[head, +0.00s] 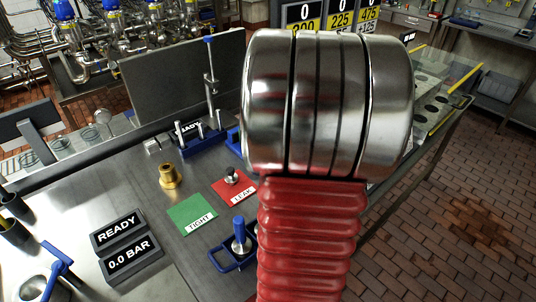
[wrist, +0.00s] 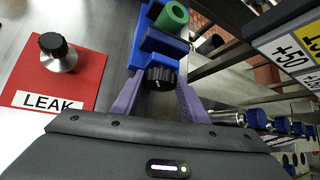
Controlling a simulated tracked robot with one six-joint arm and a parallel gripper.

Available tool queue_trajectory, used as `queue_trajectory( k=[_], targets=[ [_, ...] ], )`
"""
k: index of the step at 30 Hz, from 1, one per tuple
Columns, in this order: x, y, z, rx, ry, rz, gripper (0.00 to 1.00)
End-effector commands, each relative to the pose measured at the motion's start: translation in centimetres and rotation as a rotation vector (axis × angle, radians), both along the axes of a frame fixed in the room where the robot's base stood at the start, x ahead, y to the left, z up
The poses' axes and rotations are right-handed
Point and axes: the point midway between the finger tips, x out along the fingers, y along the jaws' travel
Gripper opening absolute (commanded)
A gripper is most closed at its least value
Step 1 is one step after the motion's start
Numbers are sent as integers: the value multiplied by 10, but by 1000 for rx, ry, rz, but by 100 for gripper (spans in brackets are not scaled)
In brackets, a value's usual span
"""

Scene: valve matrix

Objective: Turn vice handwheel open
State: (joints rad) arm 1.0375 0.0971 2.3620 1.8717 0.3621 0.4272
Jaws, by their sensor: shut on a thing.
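The vice is a blue block (wrist: 160,45) at the top middle of the wrist view, with a green hollow cylinder (wrist: 172,15) at its far end. Its handwheel is a black ribbed knob (wrist: 161,76) on the near side. My gripper (wrist: 159,88) has two purple fingers, one on each side of the handwheel, and is shut on it. In the head view, a sliver of blue (head: 235,140) shows beside my red and silver arm, which hides the gripper and the handwheel.
A red LEAK mat (wrist: 90,75) bears a metal part with a black knob (wrist: 57,52), left of the gripper. A green TIGHT mat (head: 192,214), a brass fitting (head: 170,176) and a blue-handled tool (head: 239,235) are on the bench. READY and 0.0 BAR displays (head: 127,245) stand left.

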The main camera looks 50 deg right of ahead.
Motion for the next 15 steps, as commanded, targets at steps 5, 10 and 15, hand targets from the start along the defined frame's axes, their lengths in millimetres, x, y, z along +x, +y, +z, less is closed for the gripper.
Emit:
queue_trajectory(
  k=[5,10,15],
  targets=[
    [1,3,-1,-34,8,4,17],
    [1,3,-1,-56,14,3,17],
    [1,3,-2,-68,16,4,17]
  ],
)
